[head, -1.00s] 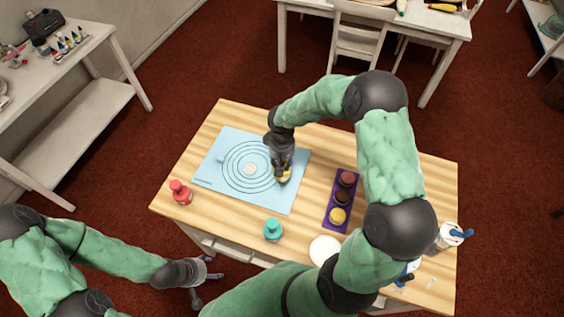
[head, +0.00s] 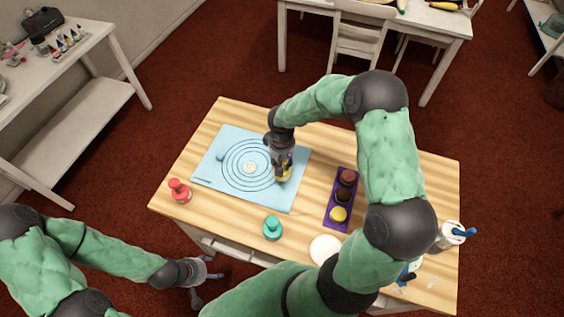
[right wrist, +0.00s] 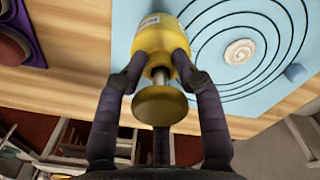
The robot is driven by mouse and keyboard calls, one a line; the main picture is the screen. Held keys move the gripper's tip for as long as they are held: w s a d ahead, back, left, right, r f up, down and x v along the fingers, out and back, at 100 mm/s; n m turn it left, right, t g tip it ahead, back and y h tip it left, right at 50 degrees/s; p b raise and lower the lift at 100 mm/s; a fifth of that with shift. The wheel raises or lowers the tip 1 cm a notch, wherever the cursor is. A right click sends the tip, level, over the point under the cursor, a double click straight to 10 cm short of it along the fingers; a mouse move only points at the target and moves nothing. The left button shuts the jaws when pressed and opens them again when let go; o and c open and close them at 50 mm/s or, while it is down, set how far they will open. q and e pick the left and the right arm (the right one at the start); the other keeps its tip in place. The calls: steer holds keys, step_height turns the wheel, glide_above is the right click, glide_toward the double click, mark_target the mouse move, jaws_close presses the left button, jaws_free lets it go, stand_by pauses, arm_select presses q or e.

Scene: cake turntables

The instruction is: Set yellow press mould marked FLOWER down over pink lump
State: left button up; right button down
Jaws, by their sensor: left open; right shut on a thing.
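The yellow press mould (right wrist: 155,38) is in my right gripper (right wrist: 159,62), whose fingers are shut on its neck below the round yellow knob. A label edge shows on its body, but I cannot read it. In the head view the yellow mould (head: 284,174) is over the right part of the blue mat (head: 212,185), partly hidden by the gripper. I see no clearly pink lump; the spot under the mould is hidden. I cannot tell whether the mould touches the mat. My left gripper (head: 204,280) is open and empty, off the table's front left edge.
A pale swirl (right wrist: 240,51) sits mid-rings, with a small blue lump (right wrist: 295,72) beyond. A red mould (head: 180,191) and a teal mould (head: 272,228) stand near the front. A purple tray (head: 330,222) holds round sweets. A white round thing (head: 325,250) lies in front.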

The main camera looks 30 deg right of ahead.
steer(key=shift+f+b, duration=1.05)
steer(key=shift+f, duration=0.3)
steer(key=c, duration=0.7)
jaws_free()
steer(key=o, duration=0.3)
steer(key=shift+r+p, duration=2.3)
steer(key=shift+r, duration=1.2)
